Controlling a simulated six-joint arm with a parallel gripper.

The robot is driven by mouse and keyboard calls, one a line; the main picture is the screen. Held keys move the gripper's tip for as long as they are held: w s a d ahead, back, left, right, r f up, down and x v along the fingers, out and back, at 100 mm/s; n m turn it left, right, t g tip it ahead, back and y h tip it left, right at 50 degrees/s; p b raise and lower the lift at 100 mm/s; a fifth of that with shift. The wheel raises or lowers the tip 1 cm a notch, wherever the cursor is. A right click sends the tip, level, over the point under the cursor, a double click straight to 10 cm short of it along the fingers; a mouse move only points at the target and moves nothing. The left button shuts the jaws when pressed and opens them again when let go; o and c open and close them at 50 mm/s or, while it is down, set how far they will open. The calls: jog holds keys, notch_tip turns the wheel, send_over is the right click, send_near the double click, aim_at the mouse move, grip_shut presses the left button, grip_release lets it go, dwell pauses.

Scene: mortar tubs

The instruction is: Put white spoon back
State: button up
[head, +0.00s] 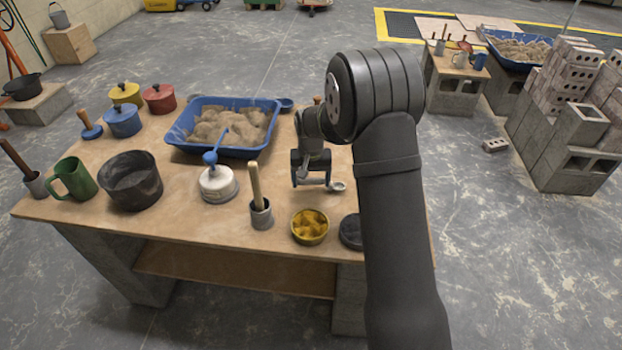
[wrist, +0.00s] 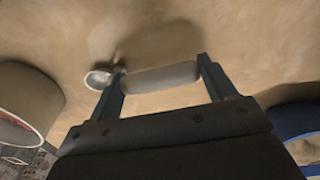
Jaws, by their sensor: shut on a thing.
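The white spoon (wrist: 160,77) lies crosswise between the two fingers of my gripper (wrist: 161,70) in the wrist view. Its small round bowl (wrist: 97,78) sticks out past the left finger. In the head view my gripper (head: 312,182) is low over the right part of the wooden table (head: 190,235), in front of the blue tub's right end. The spoon's bowl shows there as a pale spot (head: 338,186) just right of the fingers. A shadow lies close by on the wood; I cannot tell if the spoon touches the table. The fingers hide part of the handle.
The blue tub (head: 182,146) of sand stands behind left. A grey cup with a wooden handle (head: 261,215), a yellow-filled bowl (head: 310,227) and a dark round item (head: 350,231) stand in front.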

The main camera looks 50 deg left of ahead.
jog(key=shift+f, duration=0.3)
jog(key=o, duration=1.6)
notch_tip(320, 180, up, 17)
jog(key=shift+r, duration=0.2)
jog(key=shift+s+d, duration=0.1)
notch_tip(320, 180, down, 17)
jog(key=shift+f, duration=0.2)
jog(key=shift+r, duration=0.2)
jog(key=shift+r, duration=0.1)
